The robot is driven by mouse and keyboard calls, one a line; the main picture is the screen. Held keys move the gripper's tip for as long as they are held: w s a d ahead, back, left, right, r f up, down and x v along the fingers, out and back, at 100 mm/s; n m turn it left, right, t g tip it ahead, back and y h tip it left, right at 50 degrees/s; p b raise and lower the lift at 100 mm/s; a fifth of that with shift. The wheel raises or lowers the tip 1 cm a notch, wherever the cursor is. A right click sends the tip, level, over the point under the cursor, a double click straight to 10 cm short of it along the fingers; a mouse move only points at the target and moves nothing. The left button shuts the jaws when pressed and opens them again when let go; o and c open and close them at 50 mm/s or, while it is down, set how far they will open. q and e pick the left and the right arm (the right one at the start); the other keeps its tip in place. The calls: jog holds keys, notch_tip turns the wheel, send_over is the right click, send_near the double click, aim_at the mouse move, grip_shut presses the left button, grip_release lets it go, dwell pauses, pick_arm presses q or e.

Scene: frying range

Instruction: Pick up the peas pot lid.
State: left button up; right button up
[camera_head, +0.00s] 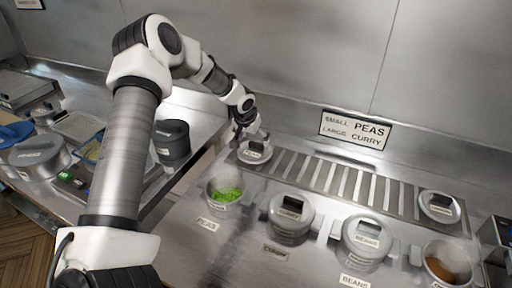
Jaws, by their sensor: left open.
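The peas pot (217,203) stands open with green peas (228,194) inside and a PEAS label in front of it. A round grey lid with a dark handle (254,155), which looks like the peas pot lid, lies behind it at the left end of the slatted rack. My left gripper (251,137) is open just above and at this lid's handle. I cannot tell whether its fingers touch the handle. My right gripper is out of view.
Closed pots labelled CURRY (291,225) and BEANS (362,252) stand to the right. An open pot with brown content (447,267) is at the far right, with another lid (439,212) behind it. A dark canister (172,145) stands on the left counter. The middle of the slatted rack (335,185) is clear.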

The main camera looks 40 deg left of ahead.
aim_at(255, 144)
pick_arm(q)
jog(key=x, duration=0.4)
jog(key=shift+w+a+f, duration=0.15)
jog(key=shift+w+f, duration=0.05)
jog(key=shift+w, duration=0.2)
jog(key=shift+s+r, duration=0.15)
jog(key=shift+r, duration=0.05)
jog(key=shift+s+r, duration=0.1)
jog(key=c, duration=1.3)
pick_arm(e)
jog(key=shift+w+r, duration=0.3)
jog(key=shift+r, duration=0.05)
